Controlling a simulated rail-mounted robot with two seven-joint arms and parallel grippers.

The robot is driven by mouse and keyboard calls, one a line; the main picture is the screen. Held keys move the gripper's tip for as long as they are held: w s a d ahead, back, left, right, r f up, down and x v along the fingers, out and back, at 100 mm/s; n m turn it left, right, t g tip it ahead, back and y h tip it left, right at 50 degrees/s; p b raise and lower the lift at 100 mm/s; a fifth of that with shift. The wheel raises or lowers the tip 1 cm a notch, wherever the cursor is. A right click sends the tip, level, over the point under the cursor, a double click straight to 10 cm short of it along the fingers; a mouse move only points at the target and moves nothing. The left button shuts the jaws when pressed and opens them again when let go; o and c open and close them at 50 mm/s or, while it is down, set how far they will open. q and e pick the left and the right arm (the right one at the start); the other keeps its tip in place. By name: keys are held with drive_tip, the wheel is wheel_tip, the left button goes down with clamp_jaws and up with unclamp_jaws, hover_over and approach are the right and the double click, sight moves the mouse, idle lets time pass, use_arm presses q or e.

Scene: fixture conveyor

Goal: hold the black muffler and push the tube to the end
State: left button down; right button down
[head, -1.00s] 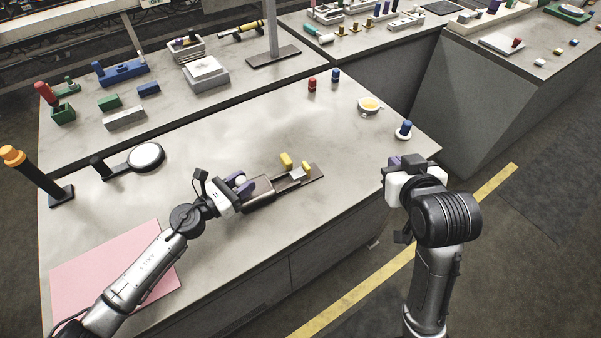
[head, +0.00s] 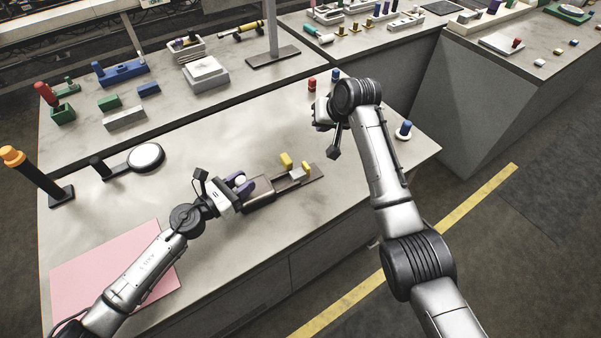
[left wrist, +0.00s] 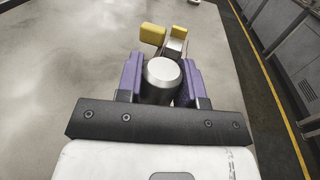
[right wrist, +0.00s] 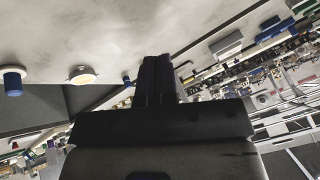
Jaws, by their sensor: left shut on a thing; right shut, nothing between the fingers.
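The dark muffler (head: 258,193) lies in a low fixture (head: 315,173) near the table's front edge. A light metal piece (head: 297,173) sits at its right end, between two yellow clamps (head: 287,160); I cannot tell if it is the tube. My left gripper (head: 239,184) is at the muffler's left end. In the left wrist view its purple fingers are shut on a silver-topped cylinder (left wrist: 163,74), apparently the muffler's end. My right gripper (head: 320,112) is high over the table's right part, partly hidden by its arm. In the right wrist view its fingers (right wrist: 157,75) are shut and empty.
A blue peg in a white base (head: 404,131) stands at the right corner. A red peg (head: 312,83) and a blue peg stand behind my right gripper. A round pad (head: 146,157) and a pink sheet (head: 95,270) lie left. The table's middle is clear.

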sight(298, 173)
drive_tip(key=shift+s+a+f+m+g+y, duration=0.2)
drive_tip(key=shift+f+m, duration=0.55)
drive_tip(key=shift+f, duration=1.9)
drive_tip(key=shift+w+a+f+m+g+y, duration=0.15)
drive_tip(key=shift+f+m+g, duration=0.4)
drive_tip(key=shift+f, duration=2.05)
drive_tip(key=shift+s+f+m+g+y, duration=0.15)
drive_tip(key=shift+f+m, duration=0.75)
drive_tip(key=shift+f, duration=1.75)
drive_tip(key=shift+s+a, duration=0.55)
drive_tip(key=shift+a, duration=0.35)
drive_tip(key=shift+s+a, duration=0.55)
drive_tip(key=shift+a, duration=0.3)
drive_tip(key=shift+s+a, duration=0.55)
drive_tip(key=shift+a, duration=0.35)
drive_tip(key=shift+d, duration=0.1)
